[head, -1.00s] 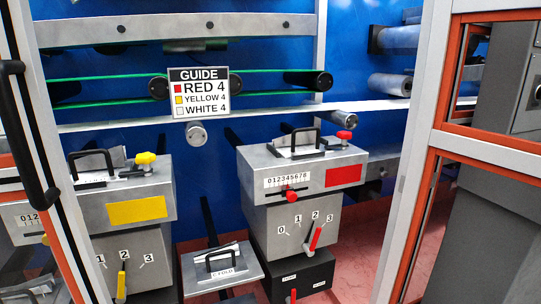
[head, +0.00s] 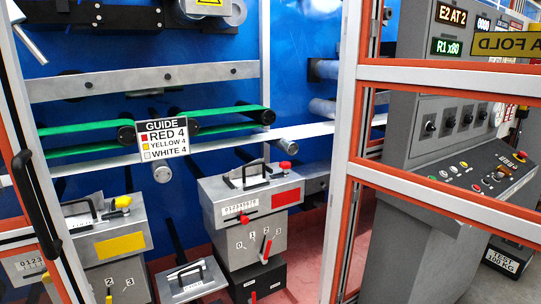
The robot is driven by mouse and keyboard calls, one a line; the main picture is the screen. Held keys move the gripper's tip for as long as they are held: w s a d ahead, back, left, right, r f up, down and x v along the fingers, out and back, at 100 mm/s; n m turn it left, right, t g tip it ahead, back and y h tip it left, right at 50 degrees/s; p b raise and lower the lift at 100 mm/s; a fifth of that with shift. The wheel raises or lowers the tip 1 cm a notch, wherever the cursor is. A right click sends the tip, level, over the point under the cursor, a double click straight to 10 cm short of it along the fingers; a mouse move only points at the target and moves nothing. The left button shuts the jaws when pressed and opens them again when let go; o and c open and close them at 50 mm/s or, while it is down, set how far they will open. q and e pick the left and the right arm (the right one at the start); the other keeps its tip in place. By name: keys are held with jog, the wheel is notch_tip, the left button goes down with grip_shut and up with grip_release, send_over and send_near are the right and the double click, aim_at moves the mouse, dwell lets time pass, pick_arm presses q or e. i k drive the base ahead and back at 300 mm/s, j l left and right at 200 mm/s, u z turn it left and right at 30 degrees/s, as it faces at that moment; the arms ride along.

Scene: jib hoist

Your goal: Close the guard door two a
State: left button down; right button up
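A guard door (head: 38,195) with a light metal frame, orange edging and a long black handle (head: 36,204) stands at the left of the head view, seen at a steep angle. A second framed panel (head: 343,150) with orange-edged panes is at the right. Between them is a wide opening onto the machine. I see no label that tells which is door two a. Neither of my grippers is in view.
Inside the opening are a unit with a red label (head: 254,205), one with a yellow label (head: 108,238), a guide sign (head: 162,138) and green belts (head: 75,124). A grey control console (head: 455,150) shows through the right panel. A test weight (head: 505,256) stands at far right.

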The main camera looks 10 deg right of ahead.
aim_at(514, 83)
jog(key=k+l+u, duration=0.15)
jog(key=k+l, duration=0.2)
jog(key=l, duration=0.25)
jog(key=k+l+u, duration=0.1)
jog(key=k+l, duration=0.25)
jog(key=l, duration=0.2)
jog(key=k+l+u, duration=0.15)
jog(key=k+l, duration=0.25)
jog(key=l, duration=0.15)
jog(key=k+l+u, duration=0.15)
jog(key=l, duration=0.25)
jog(key=k+l+u, duration=0.15)
jog(key=k+l, duration=0.15)
jog(key=k+l+u, duration=0.1)
jog(key=l, duration=0.2)
jog(key=k+l+u, duration=0.1)
jog(key=l, duration=0.2)
jog(key=k+l+u, duration=0.2)
jog(key=l, duration=0.4)
jog(key=k+l+u, duration=0.1)
jog(key=l, duration=0.45)
jog(key=l+u, duration=0.25)
jog(key=l, duration=0.6)
jog(key=i+l+u, duration=0.1)
jog(key=l, duration=0.8)
jog(key=i+u, duration=0.05)
